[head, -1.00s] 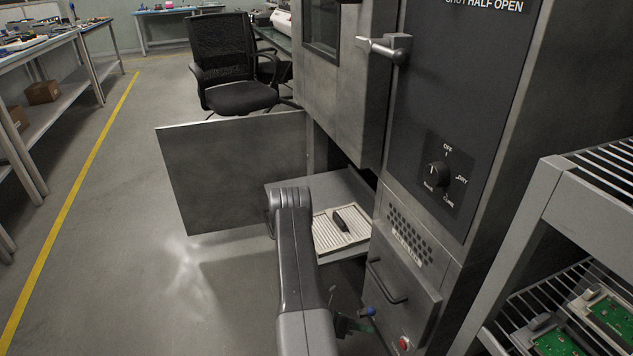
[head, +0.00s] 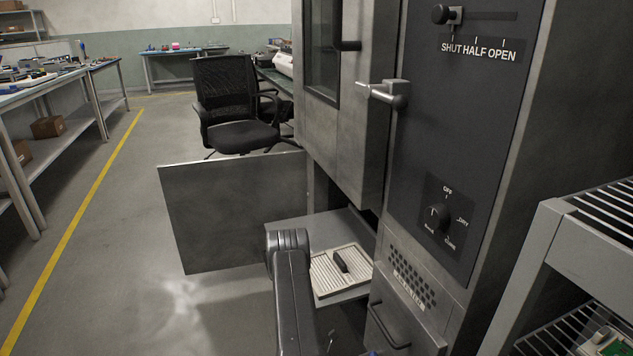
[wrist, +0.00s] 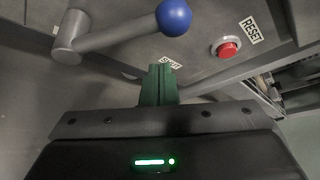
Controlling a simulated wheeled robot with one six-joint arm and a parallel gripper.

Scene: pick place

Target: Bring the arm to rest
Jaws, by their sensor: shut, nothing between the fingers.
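My gripper (wrist: 158,84) shows in the wrist view as green fingers closed together, with nothing between them. It is close to a metal panel that carries a lever with a blue ball (wrist: 173,17) and a red button (wrist: 226,48) beside a RESET label. The fingertips are below the lever in the picture; I cannot tell whether they touch the panel. In the head view my arm rises in front of the machine's lower bay, and the gripper is out of frame.
A grey lower door (head: 235,212) hangs open left of the machine. A ribbed tray (head: 325,284) with a dark object (head: 341,261) sits on a shelf (head: 290,230). A wire rack (head: 545,250) stands at right. The floor (head: 130,240) at left is clear.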

